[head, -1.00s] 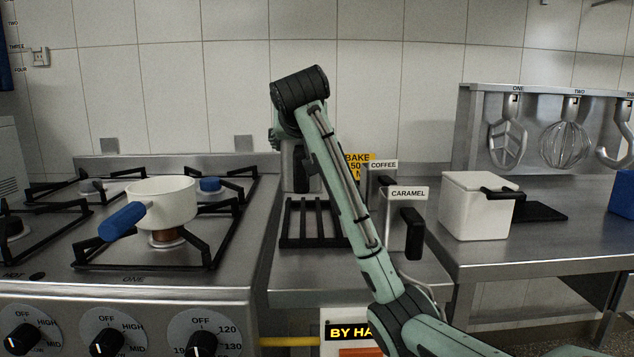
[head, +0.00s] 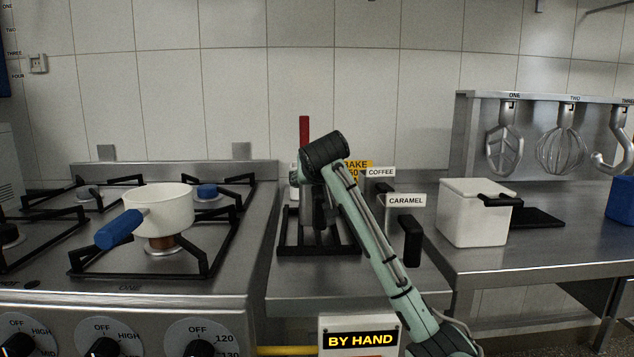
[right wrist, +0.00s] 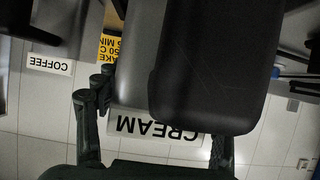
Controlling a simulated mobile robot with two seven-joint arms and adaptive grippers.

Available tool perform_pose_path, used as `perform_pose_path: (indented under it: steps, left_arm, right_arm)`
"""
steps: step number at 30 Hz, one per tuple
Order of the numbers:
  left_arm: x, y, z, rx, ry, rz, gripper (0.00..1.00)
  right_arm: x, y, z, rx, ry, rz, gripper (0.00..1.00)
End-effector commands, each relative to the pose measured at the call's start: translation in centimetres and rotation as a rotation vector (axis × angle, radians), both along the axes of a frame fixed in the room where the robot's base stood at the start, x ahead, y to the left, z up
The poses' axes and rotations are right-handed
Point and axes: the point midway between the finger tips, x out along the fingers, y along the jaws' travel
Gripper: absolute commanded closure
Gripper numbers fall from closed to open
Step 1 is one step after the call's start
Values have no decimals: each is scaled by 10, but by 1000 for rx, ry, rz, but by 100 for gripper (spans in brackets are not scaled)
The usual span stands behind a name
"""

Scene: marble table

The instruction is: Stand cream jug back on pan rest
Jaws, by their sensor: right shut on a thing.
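The cream jug (head: 309,235) is metal with a black handle, and appears upright at the pan rest, partly hidden by my right arm. The pan rest (head: 344,251) is a black grate on the steel counter between stove and right-hand bench. I cannot tell whether the jug's base touches its bars. My right gripper (right wrist: 157,115) is shut on the jug's black handle (right wrist: 205,65) in the right wrist view, where the CREAM label (right wrist: 160,127) shows upside down. My left gripper is not in view.
The caramel jug (head: 411,240) and the coffee label (head: 381,172) are close on the right. A white pan (head: 160,209) sits on the stove at left. A red upright handle (head: 304,140) stands behind the rest. A white box (head: 470,215) is on the right bench.

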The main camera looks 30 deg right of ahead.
Motion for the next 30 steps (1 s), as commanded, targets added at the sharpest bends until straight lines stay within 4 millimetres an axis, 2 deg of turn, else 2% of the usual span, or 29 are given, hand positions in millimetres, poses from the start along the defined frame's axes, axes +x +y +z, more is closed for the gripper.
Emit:
perform_pose_path:
  steps: [3, 4, 9, 20, 23, 30]
  left_arm:
    - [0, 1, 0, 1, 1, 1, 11]
    - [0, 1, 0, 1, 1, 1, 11]
    - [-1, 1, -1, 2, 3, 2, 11]
    - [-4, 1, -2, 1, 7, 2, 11]
    - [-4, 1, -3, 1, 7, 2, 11]
    - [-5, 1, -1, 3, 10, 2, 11]
  right_arm:
    - [0, 0, -2, -1, -1, 0, 72]
    - [0, 0, -3, 1, 1, 0, 29]
    - [0, 0, -2, 0, 1, 0, 11]
    - [0, 1, 2, -1, -1, 0, 11]
    - [-9, 6, 6, -1, -3, 2, 11]
    - [-47, 30, 29, 0, -5, 3, 11]
